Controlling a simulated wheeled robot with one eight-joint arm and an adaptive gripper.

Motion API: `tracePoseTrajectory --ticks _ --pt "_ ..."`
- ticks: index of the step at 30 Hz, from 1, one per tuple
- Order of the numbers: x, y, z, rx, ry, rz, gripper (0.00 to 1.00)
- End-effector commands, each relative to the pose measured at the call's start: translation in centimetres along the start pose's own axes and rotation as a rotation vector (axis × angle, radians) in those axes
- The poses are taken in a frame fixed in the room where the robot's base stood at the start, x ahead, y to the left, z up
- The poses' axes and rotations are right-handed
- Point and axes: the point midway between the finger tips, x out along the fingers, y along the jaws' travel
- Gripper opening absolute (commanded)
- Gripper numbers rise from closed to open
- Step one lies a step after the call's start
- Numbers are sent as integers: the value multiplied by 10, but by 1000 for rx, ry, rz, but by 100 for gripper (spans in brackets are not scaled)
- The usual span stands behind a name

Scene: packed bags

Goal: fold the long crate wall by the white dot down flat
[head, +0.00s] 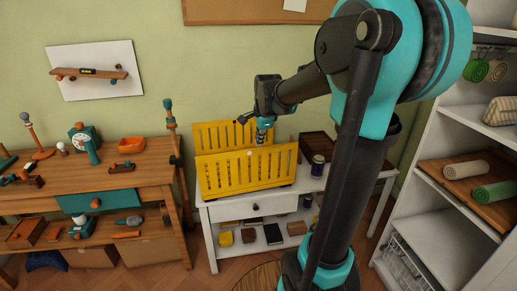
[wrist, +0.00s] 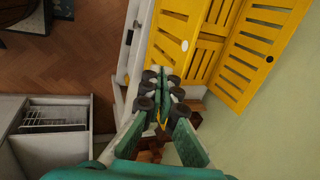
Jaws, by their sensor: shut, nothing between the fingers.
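The yellow slatted crate (head: 232,182) stands on a white table. Its near long wall bears the white dot (head: 249,154) close to the top edge and stands upright. The white dot also shows in the wrist view (wrist: 184,45). The far long wall (head: 222,131) is upright too; in the wrist view a wall (wrist: 262,48) carries a black dot. My gripper (head: 262,138) is at the near wall's top edge in the head view, a little right of the white dot. Its fingers (wrist: 161,82) are shut and empty. Whether they touch the wall cannot be told.
A dark brown tray (head: 318,146) and a dark jar (head: 318,166) stand right of the crate on the white table (head: 222,213). A wooden workbench (head: 140,177) with tools is at left. White shelves (head: 433,210) with rolled towels stand at right.

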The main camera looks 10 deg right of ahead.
Motion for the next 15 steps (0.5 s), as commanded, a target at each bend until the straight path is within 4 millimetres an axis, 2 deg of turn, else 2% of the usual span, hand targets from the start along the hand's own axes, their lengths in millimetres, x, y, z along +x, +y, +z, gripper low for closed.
tracePoseTrajectory --ticks 15 --pt "86 1 0 -3 0 0 0"
